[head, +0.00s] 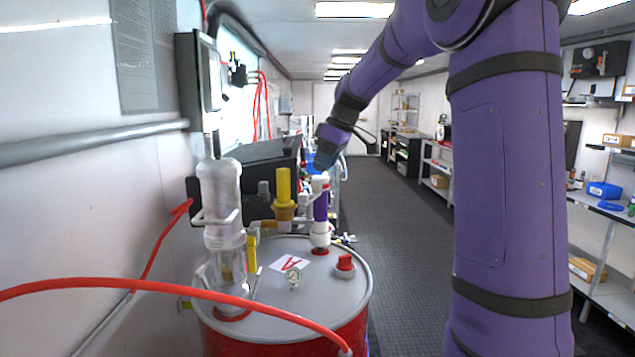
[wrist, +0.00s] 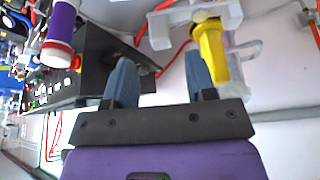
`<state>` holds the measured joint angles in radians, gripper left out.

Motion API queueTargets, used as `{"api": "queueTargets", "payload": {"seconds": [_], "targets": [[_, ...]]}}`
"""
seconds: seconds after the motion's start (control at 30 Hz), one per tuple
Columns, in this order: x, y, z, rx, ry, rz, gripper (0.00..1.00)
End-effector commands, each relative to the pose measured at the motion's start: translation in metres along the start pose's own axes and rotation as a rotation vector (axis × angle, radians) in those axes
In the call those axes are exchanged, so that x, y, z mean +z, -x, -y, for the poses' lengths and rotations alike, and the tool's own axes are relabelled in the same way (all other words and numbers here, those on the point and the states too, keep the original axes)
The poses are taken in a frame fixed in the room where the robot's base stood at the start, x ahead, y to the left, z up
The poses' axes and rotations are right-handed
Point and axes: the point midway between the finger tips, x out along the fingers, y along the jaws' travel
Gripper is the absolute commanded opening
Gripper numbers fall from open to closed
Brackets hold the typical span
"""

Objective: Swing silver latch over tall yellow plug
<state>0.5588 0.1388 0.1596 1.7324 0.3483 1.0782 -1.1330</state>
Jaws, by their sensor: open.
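The tall yellow plug (head: 283,188) stands upright above the drum lid in the head view. A thin pale bar (head: 307,201) runs beside it towards a purple and white cylinder; I cannot tell whether this is the silver latch. My gripper (head: 326,158) is above and right of the plug, above the purple cylinder and apart from the plug. In the wrist view, my gripper's two blue fingers (wrist: 160,80) are spread with nothing between them. A yellow part (wrist: 211,50) in a pale fitting shows beyond the right finger; I cannot tell whether it is the plug.
A red hose (head: 180,284) crosses in front. The purple cylinder (head: 320,208) stands right of the plug. The aisle (head: 400,220) is clear.

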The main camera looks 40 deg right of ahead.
Motion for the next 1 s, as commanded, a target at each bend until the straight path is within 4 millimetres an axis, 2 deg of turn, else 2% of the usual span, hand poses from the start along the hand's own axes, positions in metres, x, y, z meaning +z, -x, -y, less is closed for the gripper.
{"api": "queueTargets", "payload": {"seconds": [0.1, 0.33, 0.5, 0.77, 1.0], "targets": [[0.000, -0.023, 0.000, -0.003, -0.001, 0.002, 0.51], [0.000, -0.051, 0.000, -0.001, -0.001, 0.001, 0.51], [0.000, -0.059, 0.000, 0.000, -0.001, 0.000, 0.51], [0.000, -0.059, 0.000, 0.001, -0.001, 0.000, 0.51], [0.000, -0.059, 0.000, 0.001, -0.001, 0.000, 0.02]]}}
